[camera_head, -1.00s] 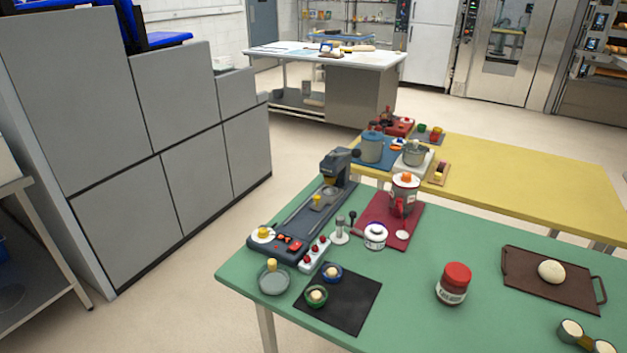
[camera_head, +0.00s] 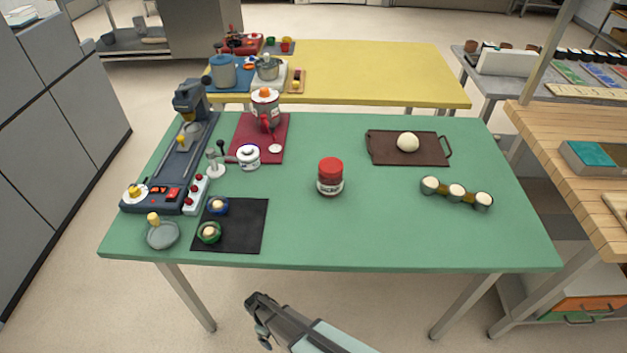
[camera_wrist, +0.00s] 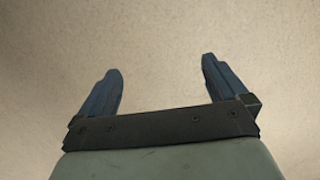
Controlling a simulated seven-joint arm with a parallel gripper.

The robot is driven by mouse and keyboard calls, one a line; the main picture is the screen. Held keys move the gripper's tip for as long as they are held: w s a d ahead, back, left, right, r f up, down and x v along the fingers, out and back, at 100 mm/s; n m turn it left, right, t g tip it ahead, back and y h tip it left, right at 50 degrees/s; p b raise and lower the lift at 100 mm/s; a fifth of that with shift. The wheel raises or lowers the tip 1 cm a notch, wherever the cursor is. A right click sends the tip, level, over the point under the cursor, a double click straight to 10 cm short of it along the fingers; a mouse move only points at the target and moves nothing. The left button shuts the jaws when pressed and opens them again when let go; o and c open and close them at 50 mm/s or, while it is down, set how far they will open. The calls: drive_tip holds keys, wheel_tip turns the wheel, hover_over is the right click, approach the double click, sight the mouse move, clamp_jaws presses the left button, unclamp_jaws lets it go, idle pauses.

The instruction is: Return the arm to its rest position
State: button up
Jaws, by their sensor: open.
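My gripper (camera_head: 258,320) shows at the bottom of the head view, in front of the near edge of the green table (camera_head: 370,225) and apart from it. In the wrist view my gripper (camera_wrist: 160,92) has its two dark blue fingers spread wide, with nothing between them. Only plain beige floor (camera_wrist: 160,40) lies beyond the fingers. My arm runs off the bottom edge of the head view.
The table holds a red-lidded jar (camera_head: 330,177), a brown tray (camera_head: 381,148) with a dough ball, a black mat (camera_head: 245,230), a red mat (camera_head: 245,140) and a dark machine (camera_head: 180,165). Grey cabinets (camera_head: 75,100) stand left, a wooden bench (camera_head: 565,130) right.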

drive_tip(key=s+d+r+m+g, duration=0.1)
drive_tip(key=s+d+r+m, duration=0.15)
drive_tip(key=d, duration=0.75)
drive_tip(key=s+d+r+m+g, duration=0.2)
drive_tip(key=d+r+m, duration=0.2)
drive_tip(key=d, duration=0.7)
drive_tip(key=s+d+r+m+g+y, duration=0.2)
drive_tip(key=s+d+r+m, duration=0.5)
drive_tip(key=s+d, duration=0.3)
drive_tip(key=shift+s+d+r, duration=0.3)
drive_tip(key=shift+d+r, duration=0.05)
drive_tip(key=shift+d, duration=0.7)
